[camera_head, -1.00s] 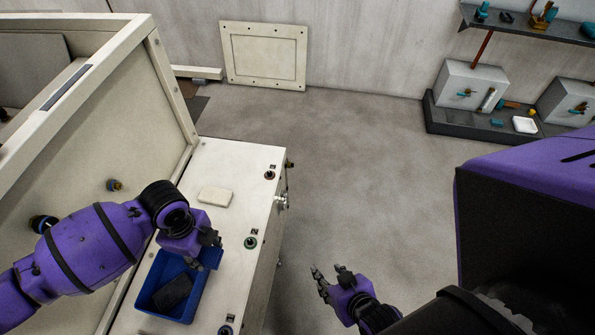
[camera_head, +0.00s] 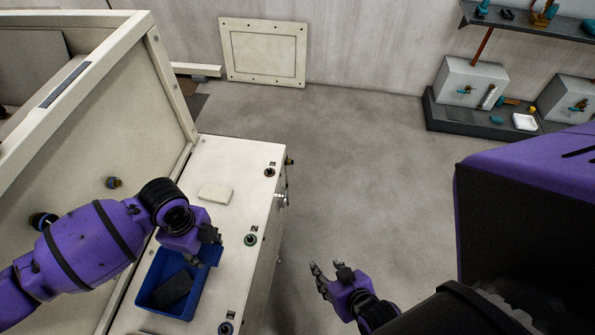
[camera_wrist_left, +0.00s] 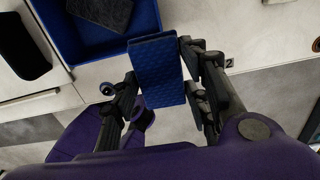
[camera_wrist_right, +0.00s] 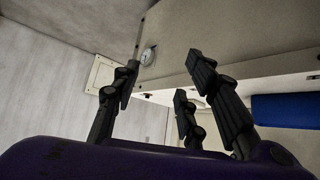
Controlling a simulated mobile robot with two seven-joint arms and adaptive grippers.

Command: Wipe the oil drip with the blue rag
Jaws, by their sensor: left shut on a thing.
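The blue rag (camera_wrist_left: 157,70) is a textured, folded strip between the fingers of my left gripper (camera_wrist_left: 163,82) in the left wrist view. In the head view my left gripper (camera_head: 211,240) is shut on it, over the far right corner of a blue bin (camera_head: 154,262) on the white bench top. The gripper hides most of the rag there. My right gripper (camera_head: 323,279) is empty, off the bench's right side, with its fingers spread in the right wrist view (camera_wrist_right: 160,80). I cannot make out the oil drip in any view.
A dark grey pad (camera_head: 174,288) lies in the bin. A pale block (camera_head: 214,194) sits on the bench (camera_head: 229,166) beyond it. A tall panel (camera_head: 75,165) stands at left.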

